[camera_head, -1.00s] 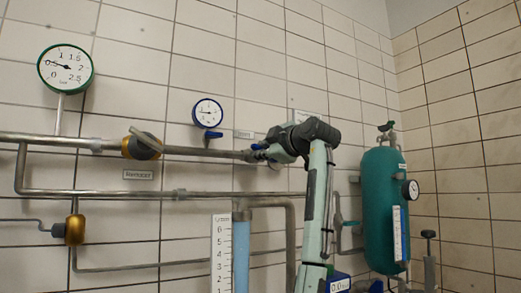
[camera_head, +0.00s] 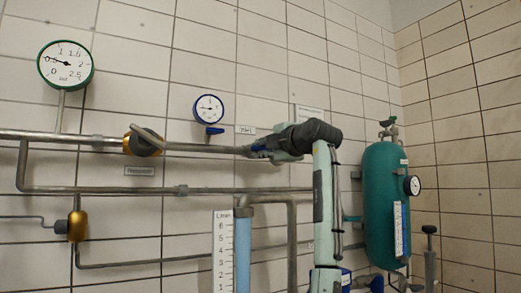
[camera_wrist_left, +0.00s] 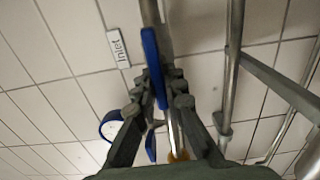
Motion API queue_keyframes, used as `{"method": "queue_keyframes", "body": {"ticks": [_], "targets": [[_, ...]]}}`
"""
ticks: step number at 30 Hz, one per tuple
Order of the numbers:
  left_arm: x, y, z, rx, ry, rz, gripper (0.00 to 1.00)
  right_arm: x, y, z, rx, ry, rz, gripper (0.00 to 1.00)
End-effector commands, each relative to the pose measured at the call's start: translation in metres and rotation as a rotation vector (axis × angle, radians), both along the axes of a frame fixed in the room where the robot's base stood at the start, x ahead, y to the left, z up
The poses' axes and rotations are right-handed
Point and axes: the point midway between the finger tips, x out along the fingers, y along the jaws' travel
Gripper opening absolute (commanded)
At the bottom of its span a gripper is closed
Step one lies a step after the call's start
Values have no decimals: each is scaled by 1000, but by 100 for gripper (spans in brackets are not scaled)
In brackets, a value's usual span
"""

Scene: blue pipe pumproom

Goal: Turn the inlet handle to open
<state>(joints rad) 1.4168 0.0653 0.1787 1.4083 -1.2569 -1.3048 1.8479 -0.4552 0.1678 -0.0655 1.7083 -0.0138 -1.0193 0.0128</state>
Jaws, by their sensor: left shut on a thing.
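The inlet handle is a long blue lever. In the left wrist view the inlet handle (camera_wrist_left: 151,65) lies between my fingers, nearly in line with the grey pipe. In the head view part of the blue handle (camera_head: 263,143) shows beside the gripper; the rest is hidden. My left gripper (camera_head: 254,151) is shut on it; it also shows in the left wrist view (camera_wrist_left: 165,92). The white "Inlet" label (camera_wrist_left: 118,49) is on the wall beside the handle, and the label also shows in the head view (camera_head: 246,129). My right gripper is not in view.
A blue-rimmed gauge (camera_head: 209,108) with a small blue lever (camera_head: 214,131) is left of the gripper. Further left are a brass reducer valve (camera_head: 142,145) and a green-rimmed gauge (camera_head: 65,64). A lower pipe (camera_head: 110,190) runs below. A teal tank (camera_head: 386,205) stands right of my arm.

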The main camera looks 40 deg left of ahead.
Motion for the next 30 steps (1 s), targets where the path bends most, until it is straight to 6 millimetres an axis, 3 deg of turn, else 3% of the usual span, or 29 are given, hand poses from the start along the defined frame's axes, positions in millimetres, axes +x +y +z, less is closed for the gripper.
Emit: {"method": "queue_keyframes", "body": {"ticks": [8, 9, 14, 23, 30], "targets": [[0, 0, -4, -8, 0, 3, 0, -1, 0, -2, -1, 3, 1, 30], [0, 0, -4, -8, 0, 3, 11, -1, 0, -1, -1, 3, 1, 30], [0, 0, -3, -7, 1, 2, 31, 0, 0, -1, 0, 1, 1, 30], [0, -1, -1, -3, 0, 0, 31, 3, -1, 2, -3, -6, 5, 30], [-7, -31, -2, -3, -1, -3, 31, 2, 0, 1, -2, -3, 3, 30]]}}
